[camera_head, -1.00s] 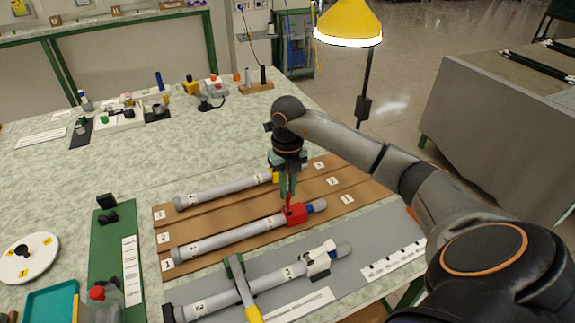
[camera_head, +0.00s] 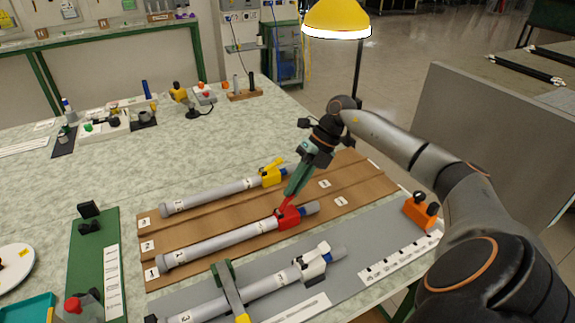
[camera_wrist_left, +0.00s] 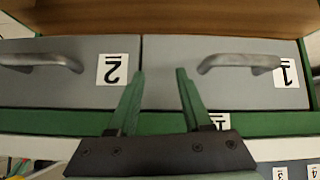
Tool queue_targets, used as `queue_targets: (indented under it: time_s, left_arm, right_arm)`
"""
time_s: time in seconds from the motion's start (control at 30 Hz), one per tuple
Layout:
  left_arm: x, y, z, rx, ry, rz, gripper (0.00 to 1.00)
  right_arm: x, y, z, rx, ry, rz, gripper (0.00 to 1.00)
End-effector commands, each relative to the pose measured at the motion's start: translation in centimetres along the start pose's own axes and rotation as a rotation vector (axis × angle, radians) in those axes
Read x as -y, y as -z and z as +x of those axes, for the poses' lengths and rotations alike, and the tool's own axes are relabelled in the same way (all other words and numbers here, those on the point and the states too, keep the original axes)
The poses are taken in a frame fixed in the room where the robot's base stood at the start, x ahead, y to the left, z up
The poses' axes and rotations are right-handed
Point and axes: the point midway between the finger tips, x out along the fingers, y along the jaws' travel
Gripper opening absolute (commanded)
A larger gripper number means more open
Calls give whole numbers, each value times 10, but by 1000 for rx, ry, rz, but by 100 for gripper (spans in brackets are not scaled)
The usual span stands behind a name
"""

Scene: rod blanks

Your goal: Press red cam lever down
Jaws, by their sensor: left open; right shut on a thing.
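The red cam lever (camera_head: 286,203) rises from the red clamp (camera_head: 290,220) around the grey rod in the row marked 1 of the brown rack. It slants up and to the right. My right gripper (camera_head: 288,195) is shut on the lever's upper end, its green fingers leaning down to the left and hiding part of it. My left gripper (camera_wrist_left: 158,85) shows only in the left wrist view. It is open and empty, in front of two grey drawers with handles.
A yellow clamp (camera_head: 272,177) sits on the rear rod. A white clamp (camera_head: 312,263) sits on the front rod, on the grey mat. An orange block (camera_head: 421,210) stands right of the rack. A yellow lamp (camera_head: 337,18) hangs above.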

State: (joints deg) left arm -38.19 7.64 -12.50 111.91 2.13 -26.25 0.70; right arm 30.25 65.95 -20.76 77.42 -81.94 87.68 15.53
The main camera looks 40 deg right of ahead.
Motion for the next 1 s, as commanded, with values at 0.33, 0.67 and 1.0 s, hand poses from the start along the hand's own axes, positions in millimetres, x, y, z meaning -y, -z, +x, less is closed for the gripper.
queue_targets:
  time_s: [0.33,0.67,1.0]
  left_arm:
    - [-15,-8,35,-14,-47,18,49]
    - [-3,-30,50,-20,-29,24,49]
    - [1,-45,54,-8,-23,25,49]
  right_arm:
    - [33,0,12,1,-331,6,0]
    - [47,0,18,-1,-563,1,0]
    - [51,0,19,-3,-652,1,0]
